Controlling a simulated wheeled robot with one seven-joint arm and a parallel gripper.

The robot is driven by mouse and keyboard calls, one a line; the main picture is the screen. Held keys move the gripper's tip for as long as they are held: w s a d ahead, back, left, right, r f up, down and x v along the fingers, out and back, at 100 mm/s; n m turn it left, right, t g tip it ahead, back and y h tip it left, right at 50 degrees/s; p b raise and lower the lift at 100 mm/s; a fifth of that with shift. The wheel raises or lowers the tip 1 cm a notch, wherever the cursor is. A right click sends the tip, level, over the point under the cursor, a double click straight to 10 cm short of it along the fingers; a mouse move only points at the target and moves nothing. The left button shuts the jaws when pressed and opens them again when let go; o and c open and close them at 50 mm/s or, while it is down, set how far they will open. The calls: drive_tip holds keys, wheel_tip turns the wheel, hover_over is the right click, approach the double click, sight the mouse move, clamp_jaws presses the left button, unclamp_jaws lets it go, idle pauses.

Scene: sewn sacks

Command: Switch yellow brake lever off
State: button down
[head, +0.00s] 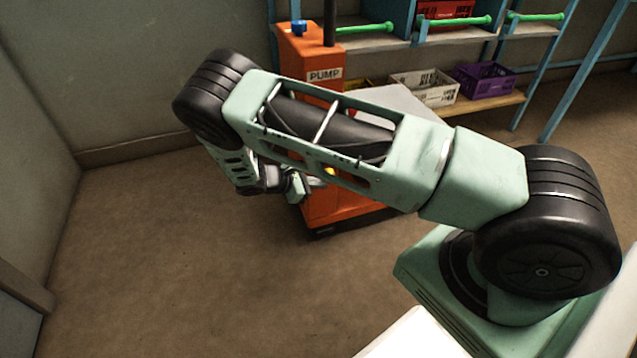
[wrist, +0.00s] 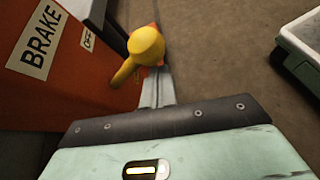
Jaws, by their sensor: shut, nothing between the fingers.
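The yellow brake lever (wrist: 145,47) shows in the wrist view as a short shaft with a round knob. It sticks out from the orange panel beside a white BRAKE label (wrist: 40,42) and a smaller OFF label (wrist: 88,40). My gripper (wrist: 156,88) is shut and empty, just right of the shaft, with the knob partly covering its fingers. I cannot tell whether they touch. My arm hides most of the panel there.
The orange PUMP machine (head: 318,55) stands on the brown floor. Behind it is a blue shelf rack (head: 400,22) with green-handled rods, a red crate (head: 445,12), a white crate (head: 425,86) and a purple crate (head: 485,80). The floor left of the machine is clear.

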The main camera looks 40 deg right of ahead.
drive_tip(key=shift+w+r+p, duration=0.15)
drive_tip(key=shift+r+p, duration=0.2)
drive_tip(key=shift+r, duration=0.2)
drive_tip(key=shift+r, duration=0.1)
